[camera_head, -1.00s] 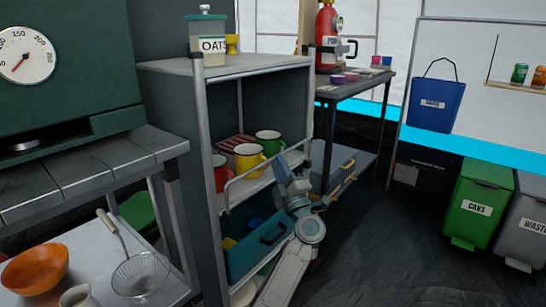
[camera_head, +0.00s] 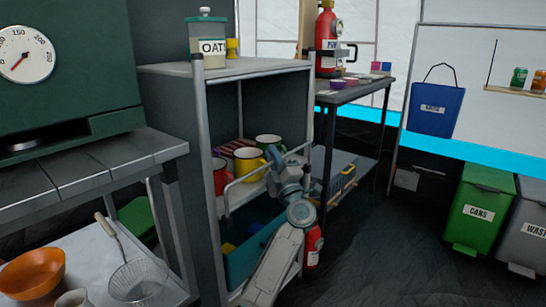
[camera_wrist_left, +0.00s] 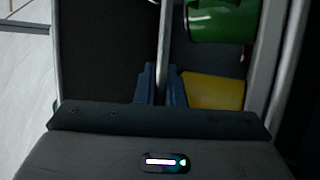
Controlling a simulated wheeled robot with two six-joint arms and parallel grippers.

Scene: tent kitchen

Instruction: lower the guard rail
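The guard rail (camera_head: 240,180) is a thin silver bar across the front of the mug shelf, raised above the shelf's edge in the head view. My left gripper (camera_head: 271,158) is at the rail, right of its middle. In the left wrist view the rail (camera_wrist_left: 164,35) runs down between the two blue fingers of this gripper (camera_wrist_left: 161,84). The fingers are close together with the rail filling the narrow gap, so it looks shut on the rail. The exact contact is dark and partly hidden. My right gripper is in neither view.
Behind the rail stand a red mug (camera_head: 219,176), a yellow mug (camera_head: 246,163) and a green mug (camera_head: 268,142). A teal crate (camera_head: 238,262) sits below. A red extinguisher (camera_head: 313,246) stands on the floor beside my arm. Open floor lies to the right.

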